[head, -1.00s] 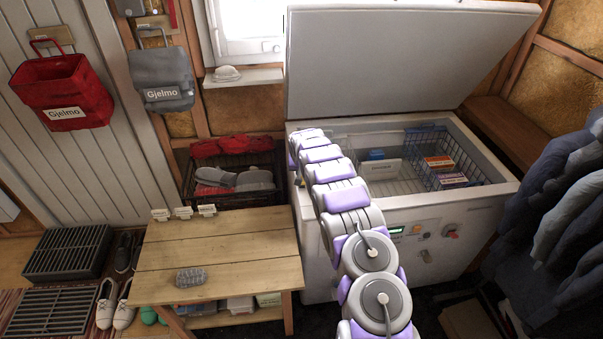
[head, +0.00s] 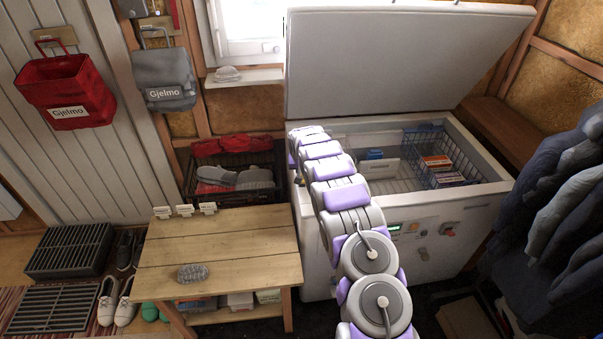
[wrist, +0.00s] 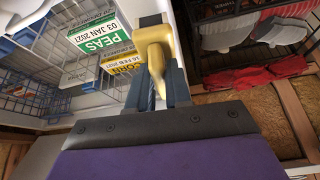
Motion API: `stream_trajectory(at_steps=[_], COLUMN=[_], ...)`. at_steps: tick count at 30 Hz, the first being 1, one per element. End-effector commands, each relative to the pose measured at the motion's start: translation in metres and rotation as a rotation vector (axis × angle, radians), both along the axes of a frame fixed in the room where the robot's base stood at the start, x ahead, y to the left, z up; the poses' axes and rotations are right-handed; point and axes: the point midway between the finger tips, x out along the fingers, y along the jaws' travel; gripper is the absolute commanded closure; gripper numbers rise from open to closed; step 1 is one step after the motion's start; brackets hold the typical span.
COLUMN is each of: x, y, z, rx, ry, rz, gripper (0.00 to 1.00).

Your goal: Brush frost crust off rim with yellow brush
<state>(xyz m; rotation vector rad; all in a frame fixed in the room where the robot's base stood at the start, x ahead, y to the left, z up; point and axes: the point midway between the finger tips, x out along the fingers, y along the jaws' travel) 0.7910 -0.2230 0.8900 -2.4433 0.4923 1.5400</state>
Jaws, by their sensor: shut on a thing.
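The chest freezer (head: 355,250) stands with its lid (head: 400,60) raised. Its white rim (head: 470,130) runs around the opening. In the wrist view my gripper (wrist: 163,85) is shut on the yellow brush (wrist: 154,48), whose body extends beyond the fingers. The brush is beside the rim's pale strip (wrist: 184,45); I cannot tell whether they touch. In the head view my arm reaches the rim's left side and hides the gripper and brush. I cannot make out frost crust on the visible rim.
Boxes of peas (wrist: 95,32) and corn (wrist: 118,62) sit inside the freezer near wire baskets (head: 425,150). A dark rack of gloves (head: 232,180) is left of the freezer. A wooden bench (head: 220,245) holds a grey object (head: 192,272). Dark jackets (head: 560,220) hang at right.

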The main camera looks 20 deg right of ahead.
Motion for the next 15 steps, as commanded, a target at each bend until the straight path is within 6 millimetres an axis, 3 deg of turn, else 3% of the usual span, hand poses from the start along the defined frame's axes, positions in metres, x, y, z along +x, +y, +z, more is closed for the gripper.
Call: stream_trajectory(at_steps=[15], x=[-0.004], y=[0.007], z=[0.049], rx=[-0.002], ry=[-0.001], rz=[0.000], gripper=[1.00])
